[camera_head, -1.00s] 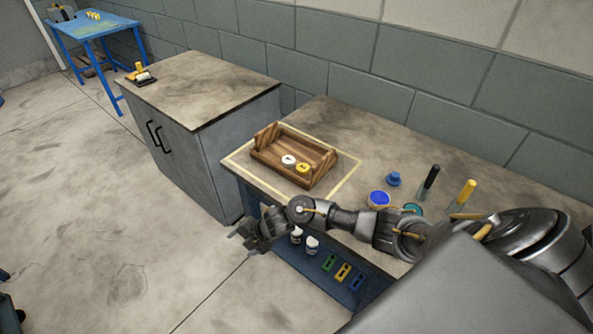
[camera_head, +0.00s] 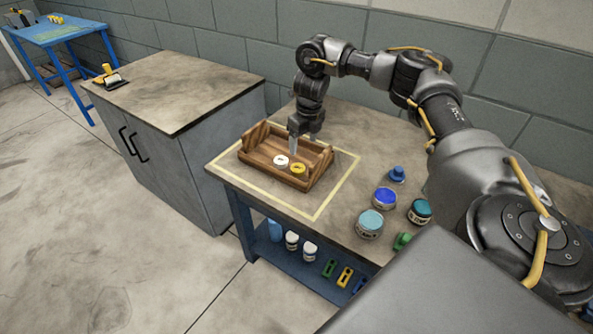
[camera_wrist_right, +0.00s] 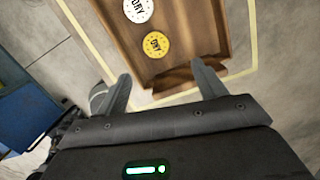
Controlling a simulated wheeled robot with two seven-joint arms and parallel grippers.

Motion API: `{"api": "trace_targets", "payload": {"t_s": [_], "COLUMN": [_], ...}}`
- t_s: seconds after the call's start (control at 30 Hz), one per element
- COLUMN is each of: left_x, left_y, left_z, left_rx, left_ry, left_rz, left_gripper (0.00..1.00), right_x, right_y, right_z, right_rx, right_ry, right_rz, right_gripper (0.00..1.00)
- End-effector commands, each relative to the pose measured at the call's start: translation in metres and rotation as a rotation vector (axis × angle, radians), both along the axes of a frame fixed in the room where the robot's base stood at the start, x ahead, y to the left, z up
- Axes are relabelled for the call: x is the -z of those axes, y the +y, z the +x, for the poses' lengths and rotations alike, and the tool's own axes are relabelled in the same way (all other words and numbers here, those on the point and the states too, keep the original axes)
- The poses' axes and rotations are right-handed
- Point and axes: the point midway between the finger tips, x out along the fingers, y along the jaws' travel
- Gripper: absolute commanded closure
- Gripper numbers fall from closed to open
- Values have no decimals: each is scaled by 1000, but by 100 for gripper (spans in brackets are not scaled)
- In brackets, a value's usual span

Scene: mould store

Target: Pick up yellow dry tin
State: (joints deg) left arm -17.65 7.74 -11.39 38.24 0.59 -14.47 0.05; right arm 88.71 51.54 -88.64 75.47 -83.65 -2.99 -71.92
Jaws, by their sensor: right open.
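The yellow dry tin (camera_head: 298,168) stands in a wooden tray (camera_head: 258,161), to the right of a white tin (camera_head: 281,161). In the right wrist view the yellow tin (camera_wrist_right: 155,45) shows its round lid marked DRY, with the white tin (camera_wrist_right: 137,9) beyond it. My right gripper (camera_head: 294,152) points down over the tray, close to the two tins. In the wrist view its two fingers (camera_wrist_right: 163,84) are spread apart with nothing between them, and the tin lies ahead of them. My left gripper is not in view.
Blue and teal jars (camera_head: 370,222) stand on the bench to the right of the tray. A yellow outline (camera_head: 318,217) surrounds the tray. White bottles (camera_head: 309,252) sit on the shelf below. A grey cabinet (camera_head: 181,108) stands to the left, its top mostly clear.

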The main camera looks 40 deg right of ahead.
Motion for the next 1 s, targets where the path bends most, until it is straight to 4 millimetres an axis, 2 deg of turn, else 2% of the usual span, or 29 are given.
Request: {"api": "trace_targets", "payload": {"t_s": [0.33,0.43,0.67,1.0], "left_x": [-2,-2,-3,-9], "left_y": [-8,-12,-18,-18], "left_z": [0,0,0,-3], "left_rx": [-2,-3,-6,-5], "left_ry": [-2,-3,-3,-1], "left_rz": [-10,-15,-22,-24], "left_gripper": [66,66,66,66], "right_x": [45,53,60,103], "right_y": [1,1,2,7], "right_z": [5,6,7,13], "right_rx": [2,2,1,3], "right_ry": [2,0,0,0], "right_rz": [-1,-1,-1,0], "right_gripper": [30,30,30,30]}}
